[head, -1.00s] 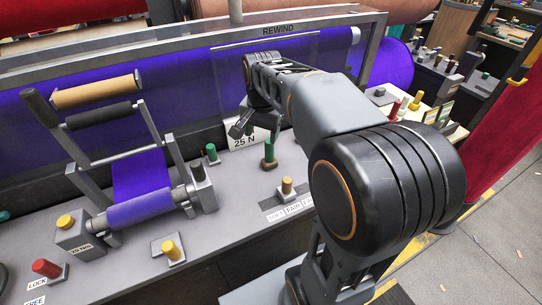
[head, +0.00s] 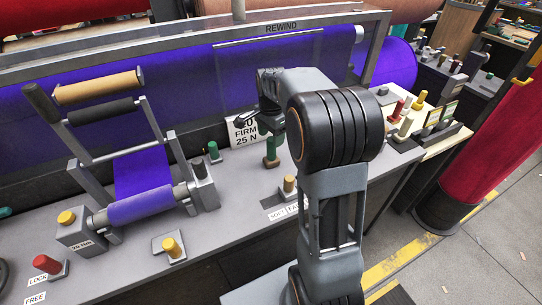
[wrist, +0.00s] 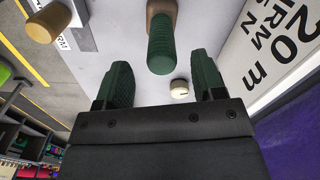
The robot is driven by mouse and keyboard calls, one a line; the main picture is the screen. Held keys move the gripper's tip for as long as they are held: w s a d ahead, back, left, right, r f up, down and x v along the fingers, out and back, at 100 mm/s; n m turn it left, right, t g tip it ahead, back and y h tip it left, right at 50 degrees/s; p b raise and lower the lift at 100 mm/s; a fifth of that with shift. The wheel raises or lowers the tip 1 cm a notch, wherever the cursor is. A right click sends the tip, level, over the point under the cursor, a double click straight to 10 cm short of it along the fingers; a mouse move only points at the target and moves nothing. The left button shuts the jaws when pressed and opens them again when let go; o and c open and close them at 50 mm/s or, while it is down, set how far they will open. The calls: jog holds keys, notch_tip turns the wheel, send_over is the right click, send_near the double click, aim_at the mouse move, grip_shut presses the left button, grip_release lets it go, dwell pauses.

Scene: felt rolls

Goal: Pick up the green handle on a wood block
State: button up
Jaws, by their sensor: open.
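The green handle (head: 271,148) stands upright on a small wood block (head: 271,162) on the grey bench, in front of the white sign. In the wrist view the green handle (wrist: 161,52) points toward me, with its wood block (wrist: 161,8) at the top edge. My gripper (wrist: 163,80) is open and empty, its two green-padded fingers apart. The handle's near end lies just ahead of the gap between them, roughly centred. In the head view my arm hides most of the gripper, close by the handle.
A white sign (head: 242,130) stands behind the handle, close to the right finger in the wrist view. A small white knob (wrist: 179,88) sits by the fingers. A tan peg (head: 289,184) is in front and a small green peg (head: 213,150) to the left. Purple felt (head: 160,85) hangs behind.

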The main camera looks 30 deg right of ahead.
aim_at(271, 146)
jog(key=shift+w+f, duration=0.1)
jog(key=shift+f, duration=2.55)
jog(key=shift+d, duration=0.1)
grip_shut()
